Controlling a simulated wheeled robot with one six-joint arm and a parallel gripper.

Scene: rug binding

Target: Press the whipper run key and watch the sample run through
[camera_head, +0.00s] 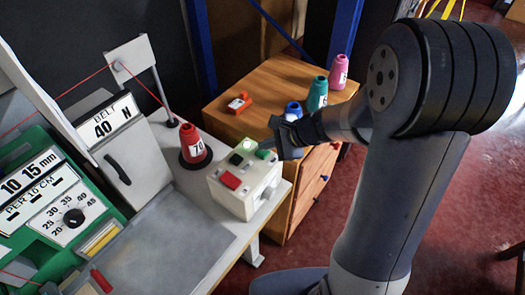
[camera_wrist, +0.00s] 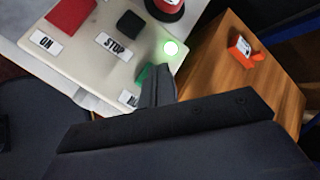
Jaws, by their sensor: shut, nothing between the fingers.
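The pale control box (camera_head: 240,199) stands at the table's right corner. It carries a red key (camera_head: 230,180) labelled ON, a black key (camera_head: 236,159) labelled STOP, a lit green lamp (camera_head: 250,145) and a green key (camera_head: 264,154). The green key's label is mostly hidden in the wrist view. My gripper (camera_head: 268,145) is shut and empty at the green key; in the wrist view its fingertips (camera_wrist: 158,72) cover part of that key (camera_wrist: 143,76). I cannot tell whether they press it. The green machine (camera_head: 40,150) with a dial is at the left. I cannot make out the sample.
A wooden cabinet (camera_head: 268,88) holds a small red-orange object (camera_head: 238,103) and blue, green and pink cones. A red thread crosses the upper left. The grey table plate (camera_head: 175,250) looks clear.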

